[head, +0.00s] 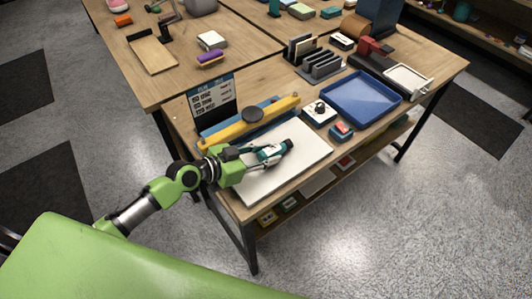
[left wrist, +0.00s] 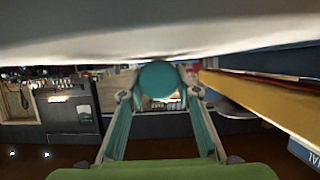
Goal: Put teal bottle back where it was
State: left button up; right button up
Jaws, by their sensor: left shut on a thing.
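The teal bottle (head: 270,153) lies on its side in my left gripper (head: 276,152), its dark end pointing right and away. In the head view it is over the white board (head: 298,164) at the front of the workbench. My left gripper is shut on it. In the left wrist view the bottle's round teal end (left wrist: 158,80) shows between the two fingers (left wrist: 158,98). The white board fills the top of that view. I cannot tell whether the bottle touches the board. My right gripper is not in view.
A yellow and blue bar-shaped tool (head: 240,129) lies behind the board, with a dark sign (head: 211,98) behind it. A blue tray (head: 361,97), a small white box (head: 319,113) and a red-and-blue item (head: 341,131) stand to the right. The board's front part is clear.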

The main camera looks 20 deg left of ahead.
pick_arm(q)
jog(key=o, duration=0.9)
jog(key=shift+f, duration=0.15)
jog(key=o, duration=0.4)
